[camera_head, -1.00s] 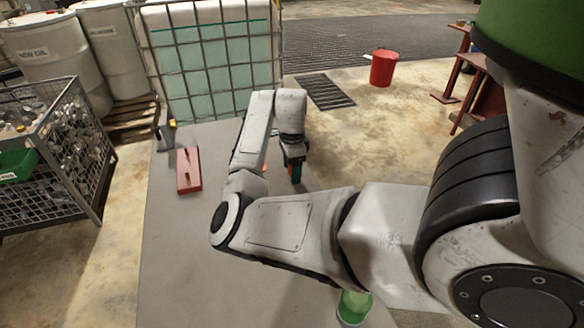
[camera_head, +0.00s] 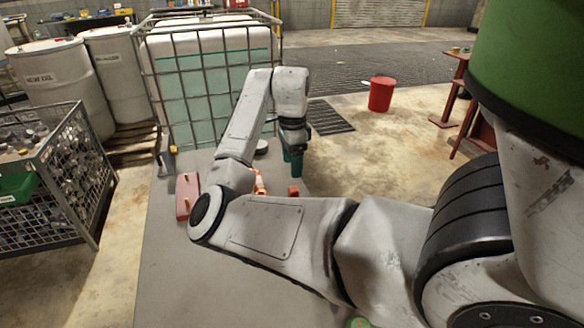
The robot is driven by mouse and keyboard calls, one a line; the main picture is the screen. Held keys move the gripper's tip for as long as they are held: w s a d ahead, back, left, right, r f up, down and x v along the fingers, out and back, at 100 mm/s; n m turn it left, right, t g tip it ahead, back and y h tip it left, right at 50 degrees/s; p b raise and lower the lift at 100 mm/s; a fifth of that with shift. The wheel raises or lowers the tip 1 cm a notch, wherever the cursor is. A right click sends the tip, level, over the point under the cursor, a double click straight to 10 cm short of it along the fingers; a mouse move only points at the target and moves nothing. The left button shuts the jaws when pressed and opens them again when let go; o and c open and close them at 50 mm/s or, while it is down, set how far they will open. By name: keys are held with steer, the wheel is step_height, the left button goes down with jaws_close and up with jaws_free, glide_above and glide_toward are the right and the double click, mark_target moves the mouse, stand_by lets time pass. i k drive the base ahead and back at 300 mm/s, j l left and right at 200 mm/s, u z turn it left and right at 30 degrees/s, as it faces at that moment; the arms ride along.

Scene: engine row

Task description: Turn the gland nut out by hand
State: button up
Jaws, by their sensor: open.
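My gripper (camera_head: 293,160) hangs down from the wrist over the far part of the grey bench (camera_head: 180,285), with teal fingers that are open. I see nothing held between them. I cannot pick out the gland nut in this view. An orange part (camera_head: 259,183) shows just behind my forearm, left of the gripper and partly hidden by the arm. A small red-orange piece (camera_head: 294,190) shows just below the fingers in the picture; whether they touch it I cannot tell.
A red block with brass-coloured pins (camera_head: 183,208) lies on the bench's left side. A dark round piece (camera_head: 262,147) is near its far end. A caged tank (camera_head: 205,90) stands beyond, a wire crate (camera_head: 60,190) left, a red bucket (camera_head: 381,95) right.

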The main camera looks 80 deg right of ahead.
mark_target(174, 152)
steer(key=z, duration=1.05)
